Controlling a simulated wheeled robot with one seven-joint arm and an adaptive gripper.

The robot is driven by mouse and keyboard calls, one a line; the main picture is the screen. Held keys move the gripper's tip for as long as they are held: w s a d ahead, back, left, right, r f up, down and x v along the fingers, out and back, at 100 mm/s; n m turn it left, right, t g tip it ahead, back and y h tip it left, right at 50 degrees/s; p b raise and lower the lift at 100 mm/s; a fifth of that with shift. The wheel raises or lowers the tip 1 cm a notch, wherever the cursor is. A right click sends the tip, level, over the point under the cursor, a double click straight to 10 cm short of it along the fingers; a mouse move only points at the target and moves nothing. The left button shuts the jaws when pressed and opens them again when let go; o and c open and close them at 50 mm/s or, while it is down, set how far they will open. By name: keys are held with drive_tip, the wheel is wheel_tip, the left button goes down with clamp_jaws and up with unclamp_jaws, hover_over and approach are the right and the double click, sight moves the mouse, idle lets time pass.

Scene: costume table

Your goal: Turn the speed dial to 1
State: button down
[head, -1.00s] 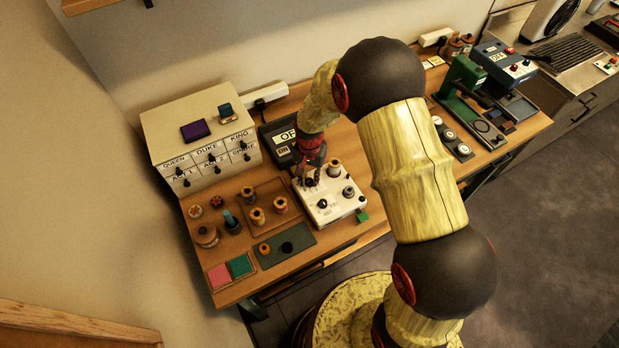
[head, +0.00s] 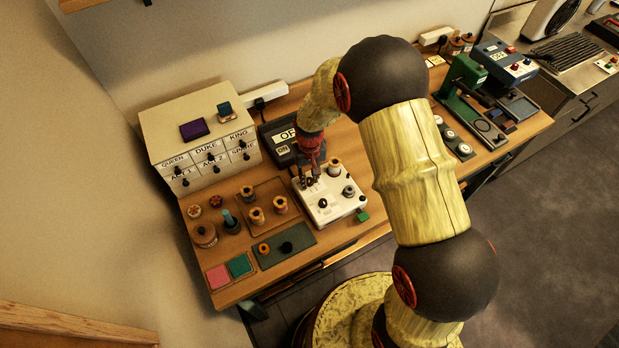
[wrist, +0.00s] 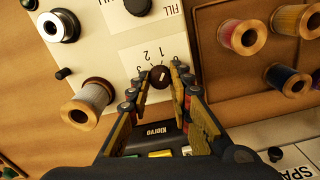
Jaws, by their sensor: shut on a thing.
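The white panel (head: 324,212) of the machine lies on the wooden table. It also shows in the wrist view (wrist: 115,45), with printed numerals, including 1 and 2, beside a small dark round speed dial (wrist: 160,76). My gripper (wrist: 161,75) has its two fingers on either side of this dial and is shut on it. In the head view my gripper (head: 310,180) reaches down to the panel's far left part, and its fingers hide the dial there. A light mark shows on the dial's top, but I cannot tell which numeral it points at.
A thread spool (wrist: 88,102) stands on the panel close to my fingers. A metal-rimmed bobbin (wrist: 58,26) and a black knob (wrist: 138,5) are also on the panel. A tray of spools (head: 257,198) lies left of it, and a labelled drawer cabinet (head: 200,135) stands behind.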

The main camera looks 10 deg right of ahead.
sight(309, 180)
drive_tip(key=shift+w+n, duration=0.1)
drive_tip(key=shift+n, duration=1)
drive_tip(key=c, duration=1.6)
unclamp_jaws()
wheel_tip(309, 180, up, 12)
